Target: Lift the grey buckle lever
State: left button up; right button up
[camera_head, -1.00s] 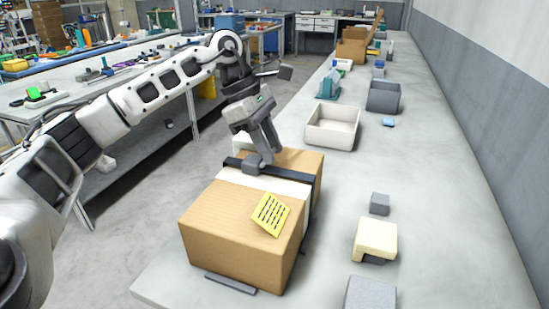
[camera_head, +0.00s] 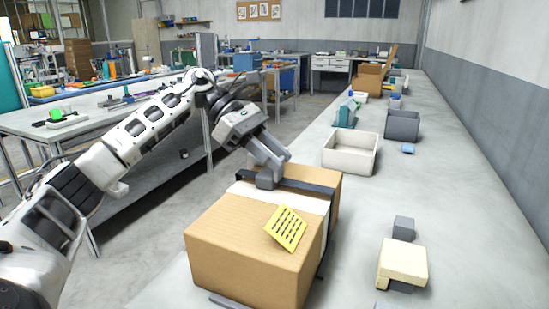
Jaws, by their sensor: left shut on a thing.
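The grey buckle lever (camera_head: 266,181) sits on a black strap (camera_head: 312,187) that runs across the top of a cardboard box (camera_head: 245,247). A white band (camera_head: 312,203) lies under and beside the strap. My left gripper (camera_head: 272,170) comes down over the strap from above and is shut on the buckle lever. Its fingers cover part of the lever, so I cannot tell how far the lever is tilted. My right gripper is not in view.
A yellow label (camera_head: 286,228) with dark marks is on the box. A white bin (camera_head: 350,152) and a dark grey bin (camera_head: 402,125) stand behind it. A cream block (camera_head: 403,262) and a small grey block (camera_head: 403,228) lie to the right. Bare bench lies between.

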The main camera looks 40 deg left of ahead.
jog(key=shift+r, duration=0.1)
pick_arm(q)
jog(key=o, duration=1)
jog(key=shift+a+r, duration=0.2)
jog(key=p+v, duration=0.3)
jog(key=v, duration=1.2)
jog(key=shift+s+a+r, duration=0.15)
jog(key=shift+s+a, duration=0.05)
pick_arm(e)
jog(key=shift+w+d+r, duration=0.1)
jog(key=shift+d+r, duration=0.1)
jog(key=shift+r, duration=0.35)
